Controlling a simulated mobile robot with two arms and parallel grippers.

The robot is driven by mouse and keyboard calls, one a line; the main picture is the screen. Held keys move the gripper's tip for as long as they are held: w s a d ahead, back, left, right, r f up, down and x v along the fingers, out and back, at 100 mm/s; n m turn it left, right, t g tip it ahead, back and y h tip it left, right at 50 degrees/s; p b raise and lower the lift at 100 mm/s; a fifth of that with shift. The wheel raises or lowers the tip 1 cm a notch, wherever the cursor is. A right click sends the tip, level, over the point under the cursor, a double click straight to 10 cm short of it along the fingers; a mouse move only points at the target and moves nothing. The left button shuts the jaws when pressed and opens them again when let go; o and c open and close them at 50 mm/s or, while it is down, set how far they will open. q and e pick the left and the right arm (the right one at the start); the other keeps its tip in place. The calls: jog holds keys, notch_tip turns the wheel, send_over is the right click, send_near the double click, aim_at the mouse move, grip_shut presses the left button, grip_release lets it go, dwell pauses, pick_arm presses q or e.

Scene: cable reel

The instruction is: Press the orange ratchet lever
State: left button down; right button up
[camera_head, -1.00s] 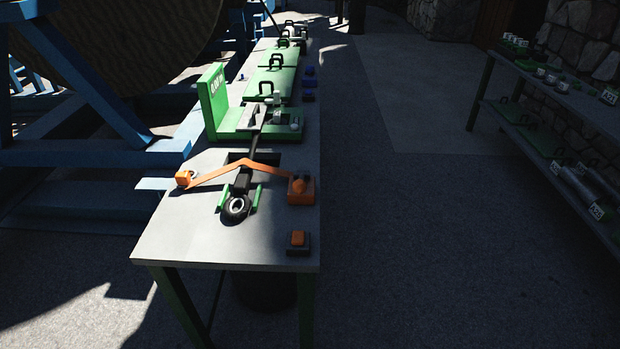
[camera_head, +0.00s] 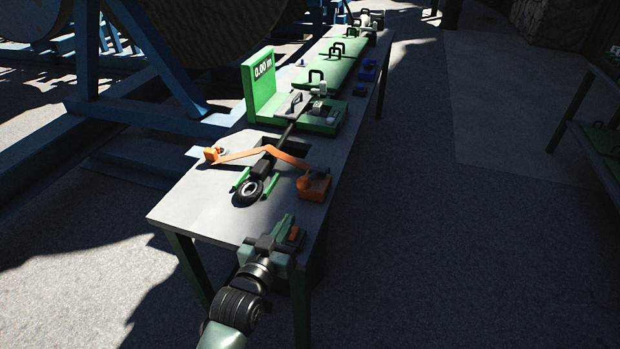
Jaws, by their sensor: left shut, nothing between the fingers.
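The orange ratchet lever (camera_head: 250,155) is a bent flat bar lying across the bench, with a small orange block (camera_head: 211,153) at its left end. Its right end meets an orange block with a knob (camera_head: 315,186) near the bench's right edge. A black wheel-like part (camera_head: 249,191) sits below the bar between green rails. My left gripper (camera_head: 286,230) is shut and empty over the near right corner of the bench. It is nearer than the lever and apart from it. It partly hides a small orange button (camera_head: 294,234). My right gripper is not in view.
The grey bench (camera_head: 190,205) has bare room at its near left. A green stand with a "0.00 m" display (camera_head: 263,68) and a long green cover (camera_head: 338,60) stand farther back. Blue framework (camera_head: 150,60) is at left; a shelf (camera_head: 590,130) is at right.

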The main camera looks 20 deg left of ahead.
pick_arm(q)
notch_tip(320, 180, up, 6)
jog(key=w+n+t, duration=0.1)
jog(key=w+t, duration=0.1)
jog(key=t, duration=0.1)
jog(key=shift+w+a+y, duration=0.3)
jog(key=shift+a, duration=0.05)
jog(key=r+p, duration=0.2)
send_over(300, 185)
jog(key=shift+a+f, duration=0.1)
jog(key=shift+a, duration=0.05)
notch_tip(300, 185, down, 3)
jog(key=shift+f, duration=0.1)
jog(key=shift+s+d+f, duration=0.1)
jog(key=shift+d+f, duration=0.1)
jog(key=shift+f, duration=0.3)
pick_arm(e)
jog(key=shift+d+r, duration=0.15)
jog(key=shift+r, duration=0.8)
